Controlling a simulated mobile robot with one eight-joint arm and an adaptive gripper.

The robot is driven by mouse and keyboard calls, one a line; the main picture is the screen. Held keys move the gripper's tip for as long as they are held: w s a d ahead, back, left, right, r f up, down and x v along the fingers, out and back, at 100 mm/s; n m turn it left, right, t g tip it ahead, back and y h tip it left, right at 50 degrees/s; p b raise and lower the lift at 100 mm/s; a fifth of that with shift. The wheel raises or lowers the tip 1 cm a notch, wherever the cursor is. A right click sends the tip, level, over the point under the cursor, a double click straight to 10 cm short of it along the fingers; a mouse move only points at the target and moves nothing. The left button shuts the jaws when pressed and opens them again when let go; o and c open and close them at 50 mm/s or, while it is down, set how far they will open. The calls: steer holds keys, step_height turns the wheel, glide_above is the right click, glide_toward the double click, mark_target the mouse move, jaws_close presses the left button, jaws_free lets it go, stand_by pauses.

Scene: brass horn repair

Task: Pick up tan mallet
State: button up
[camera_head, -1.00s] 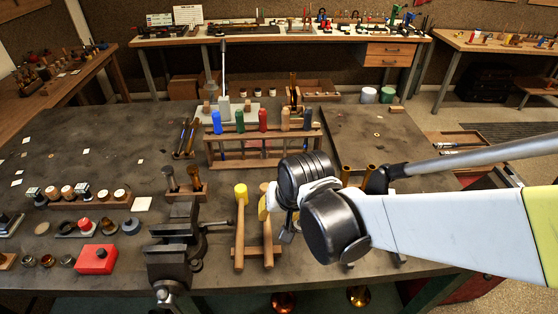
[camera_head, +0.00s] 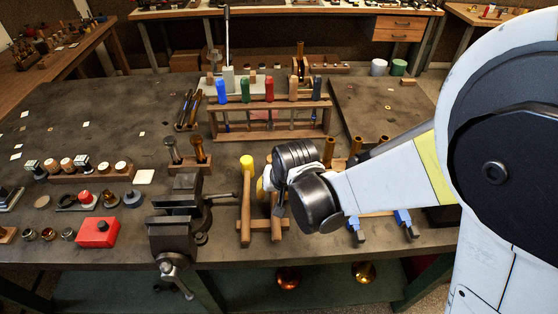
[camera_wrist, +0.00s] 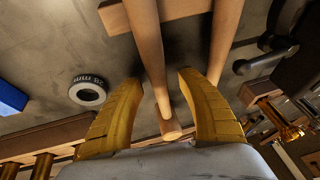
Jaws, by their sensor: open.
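Two mallets with wooden handles lie side by side on a wooden rack (camera_head: 262,225) at the bench's front middle. The left one (camera_head: 247,190) has a yellow head. The right one, apparently the tan mallet (camera_head: 276,228), is mostly hidden behind my wrist; its head is largely covered in the head view. My gripper (camera_wrist: 160,85) is open. In the wrist view its yellow fingers stand on either side of one wooden handle (camera_wrist: 148,50), with gaps beside it. The other handle (camera_wrist: 224,35) passes behind the right-hand finger. Contact with the bench cannot be told.
A dark vise (camera_head: 175,230) stands left of the mallets. A rack of coloured-handled tools (camera_head: 268,105) is behind them. Blue-ended tools (camera_head: 403,217) lie to the right. A grey ring (camera_wrist: 88,90) lies beside the handles. Open bench (camera_head: 90,120) lies at the left.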

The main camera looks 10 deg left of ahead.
steer(key=shift+r, duration=0.1)
jaws_close()
steer(key=shift+r, duration=0.1)
